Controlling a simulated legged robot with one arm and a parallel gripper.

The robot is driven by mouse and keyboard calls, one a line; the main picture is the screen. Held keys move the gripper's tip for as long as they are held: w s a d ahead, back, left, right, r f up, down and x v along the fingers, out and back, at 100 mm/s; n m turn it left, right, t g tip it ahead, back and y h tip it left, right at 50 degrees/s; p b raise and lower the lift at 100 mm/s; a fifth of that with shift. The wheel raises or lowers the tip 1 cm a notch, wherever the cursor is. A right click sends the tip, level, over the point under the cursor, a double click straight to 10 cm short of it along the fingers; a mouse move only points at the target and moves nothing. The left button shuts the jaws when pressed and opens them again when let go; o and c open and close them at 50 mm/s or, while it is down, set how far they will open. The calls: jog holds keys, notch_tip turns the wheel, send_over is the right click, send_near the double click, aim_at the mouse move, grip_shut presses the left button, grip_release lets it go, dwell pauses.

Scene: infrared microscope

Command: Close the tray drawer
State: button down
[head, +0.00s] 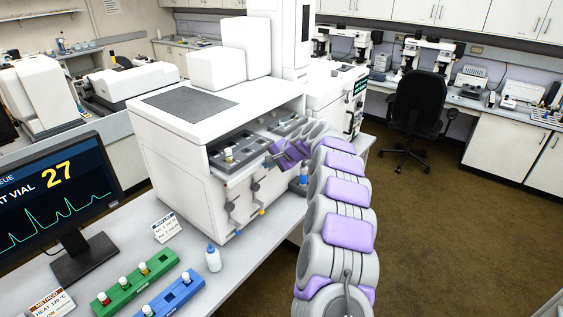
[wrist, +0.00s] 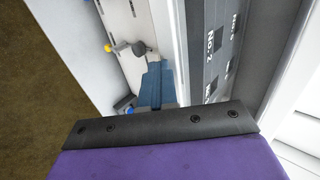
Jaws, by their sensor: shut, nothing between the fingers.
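The tray drawer (head: 236,174) is at the front opening of the white instrument (head: 185,130). Its grey tray shows in the opening, at least partly out, and carries vials. In the wrist view the dark grey tray (wrist: 228,62) with white labels lies right of the gripper, beside a pale rim. My gripper (head: 268,160) is at the drawer's front, near its right part; its blue fingers (wrist: 156,75) are shut and empty in the wrist view. They are close to the drawer front, but I cannot tell whether they touch it. My arm hides the drawer's right end.
Knobs (head: 231,206) stick out of the instrument's front below the drawer. A monitor (head: 50,190), a green rack (head: 135,285), a blue rack (head: 168,300) and a small bottle (head: 213,260) stand on the bench. A black chair (head: 420,100) stands behind on open floor.

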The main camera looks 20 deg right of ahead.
jog(key=w+a+p, duration=0.3)
jog(key=w+p, duration=0.2)
jog(key=w+a+p, duration=0.2)
jog(key=w+p, duration=0.1)
jog(key=shift+a, duration=0.35)
jog(key=shift+a+r, duration=0.15)
jog(key=shift+a+r, duration=0.1)
dwell(0.4)
